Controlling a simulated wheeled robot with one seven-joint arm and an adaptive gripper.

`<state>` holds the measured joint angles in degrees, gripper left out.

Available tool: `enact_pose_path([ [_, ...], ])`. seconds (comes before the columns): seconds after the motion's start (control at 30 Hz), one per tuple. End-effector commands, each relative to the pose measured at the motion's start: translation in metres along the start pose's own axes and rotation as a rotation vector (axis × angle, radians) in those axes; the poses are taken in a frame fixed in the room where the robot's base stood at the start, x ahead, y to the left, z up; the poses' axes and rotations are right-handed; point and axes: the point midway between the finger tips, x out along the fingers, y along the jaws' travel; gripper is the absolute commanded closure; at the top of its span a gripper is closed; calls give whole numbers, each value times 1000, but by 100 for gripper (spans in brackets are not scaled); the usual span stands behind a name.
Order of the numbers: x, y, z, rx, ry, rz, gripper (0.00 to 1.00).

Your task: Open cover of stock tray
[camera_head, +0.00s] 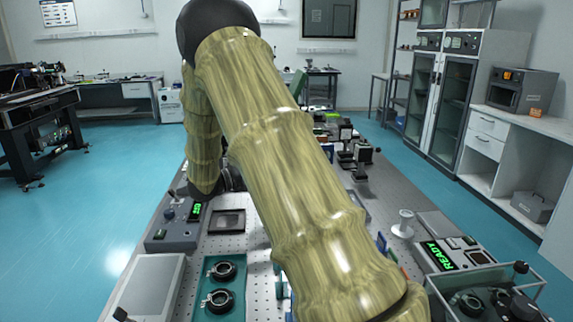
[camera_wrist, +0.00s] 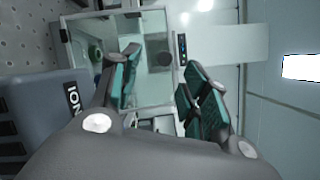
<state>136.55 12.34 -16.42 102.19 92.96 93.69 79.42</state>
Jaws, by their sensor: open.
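A clear-walled box (camera_head: 487,292) stands at the bottom right in the head view, with dark round parts inside; I take it as the stock tray. A black knob (camera_head: 520,267) shows at its top. My arm hides the gripper in the head view.
A device with a green READY display (camera_head: 447,257) stands just behind the clear box. A teal tray with two black rings (camera_head: 223,285) and a grey box (camera_head: 146,285) stand at the left. A white spool-like stand (camera_head: 403,225) is beside my arm. A grey labelled device (camera_wrist: 38,105) lies left in the wrist view.

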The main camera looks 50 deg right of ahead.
Motion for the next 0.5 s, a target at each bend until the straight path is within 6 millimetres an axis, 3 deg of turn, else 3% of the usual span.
enact_pose_path([
  [0.3,-54,-1,1,1,-2,-1,54],
  [0.5,-70,-1,1,1,-2,-1,54],
])
